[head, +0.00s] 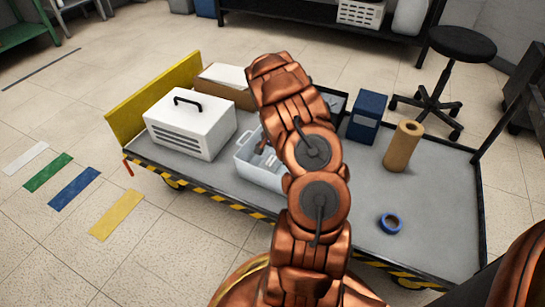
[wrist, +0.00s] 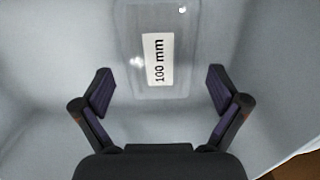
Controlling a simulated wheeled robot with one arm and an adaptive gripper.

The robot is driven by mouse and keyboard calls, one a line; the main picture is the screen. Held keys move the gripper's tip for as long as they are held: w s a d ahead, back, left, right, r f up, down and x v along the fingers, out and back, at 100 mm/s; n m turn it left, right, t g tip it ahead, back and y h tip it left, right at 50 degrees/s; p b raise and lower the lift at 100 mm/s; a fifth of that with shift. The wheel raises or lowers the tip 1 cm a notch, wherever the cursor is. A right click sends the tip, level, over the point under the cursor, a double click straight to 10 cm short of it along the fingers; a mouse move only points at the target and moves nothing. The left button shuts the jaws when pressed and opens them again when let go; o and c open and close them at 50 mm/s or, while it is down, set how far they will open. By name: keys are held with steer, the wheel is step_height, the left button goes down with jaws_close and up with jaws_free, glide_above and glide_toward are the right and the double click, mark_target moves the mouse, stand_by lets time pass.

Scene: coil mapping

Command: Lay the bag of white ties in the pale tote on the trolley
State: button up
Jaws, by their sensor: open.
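The pale tote (head: 258,174) stands on the grey trolley (head: 345,232) in the head view, partly hidden behind my arm. A clear bag (wrist: 180,80) with a white label reading "100 mm" lies on a pale grey-blue surface in the wrist view. That surface looks like the tote's inside, though the wrist view alone does not settle it. The ties are hard to make out in the bag. My gripper (wrist: 160,84) is open, its two fingers spread apart on either side of the bag's near part, with nothing held between them.
A white case with a black handle (head: 190,124) and a cardboard box (head: 228,88) stand left of the tote. A dark blue box (head: 367,117), a brown roll (head: 403,147) and a blue tape roll (head: 390,223) are right of my arm. The trolley's front right is mostly clear.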

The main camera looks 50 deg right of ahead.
mark_target(273, 158)
step_height(273, 158, up, 12)
steer(key=p, duration=0.4)
steer(key=s+a+r+n+g, duration=0.1)
steer(key=s+a+r+n, duration=0.15)
steer(key=a+r, duration=0.9)
steer(key=s+a+r+n+g, duration=0.1)
steer(key=s+a+r+n, duration=0.25)
steer(key=s+a, duration=0.55)
steer(key=s+a+r+n+g, duration=0.1)
steer(key=s+a+r+n, duration=0.3)
steer(key=a, duration=0.9)
steer(key=s+a+n, duration=0.2)
steer(key=s+a, duration=0.1)
steer(key=s, duration=0.3)
steer(key=s+a+n, duration=0.3)
steer(key=s, duration=0.4)
steer(key=shift+a+n+g, duration=0.3)
steer(key=shift+a, duration=0.05)
steer(key=shift+r, duration=0.1)
step_height(273, 158, up, 39)
steer(key=w+t+p, duration=0.1)
steer(key=p, duration=3.6)
steer(key=shift+d+t, duration=0.15)
steer(key=shift+t, duration=0.25)
